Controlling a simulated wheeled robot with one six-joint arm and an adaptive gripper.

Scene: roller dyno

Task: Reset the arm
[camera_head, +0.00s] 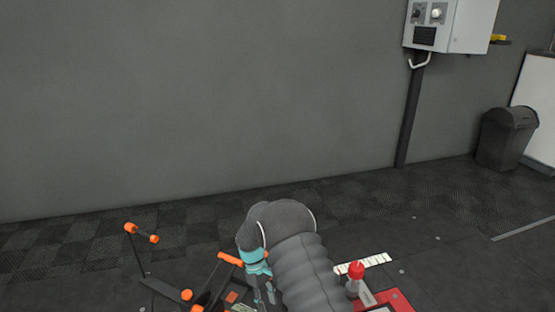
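My arm, in a dark grey ribbed cover, reaches up from the bottom centre of the head view and bends over at the top. My gripper (264,294) hangs to the left of the arm, below a teal band. Its thin fingers point down toward the bottom edge. They are small and partly cut off, so I cannot tell how far apart they are or whether anything is between them.
Black stands with orange ends (142,233) are left of my gripper. A red-topped bottle (355,280) and a red case (393,301) are close on the right. A grey wall, wall cabinet (450,26) and bin (506,138) are behind. Floor at right is clear.

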